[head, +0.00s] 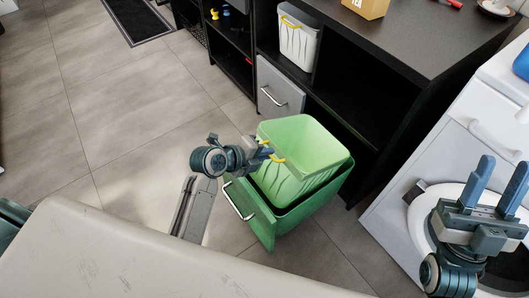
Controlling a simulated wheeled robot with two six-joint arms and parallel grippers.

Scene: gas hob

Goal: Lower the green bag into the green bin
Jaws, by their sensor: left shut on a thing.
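The green bag (312,143) is light green, open at the top, with yellow handles. It stands upright, its lower part inside the darker green bin (262,222), which is pulled out from the black cabinet and has a pale bar handle. The bag's top stands above the bin's rim; whether its base rests on the bin's floor is hidden. My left gripper (266,153) is shut on the bag at its near left rim, by a yellow handle. My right gripper (496,180) is open and empty at the right, above the white appliance.
A grey drawer (277,92) with a bar handle is left of the green bin, with a white yellow-handled bag (298,38) above it. The black counter (420,35) lies behind. A white washing machine (395,208) stands at the right. The tiled floor at left is clear.

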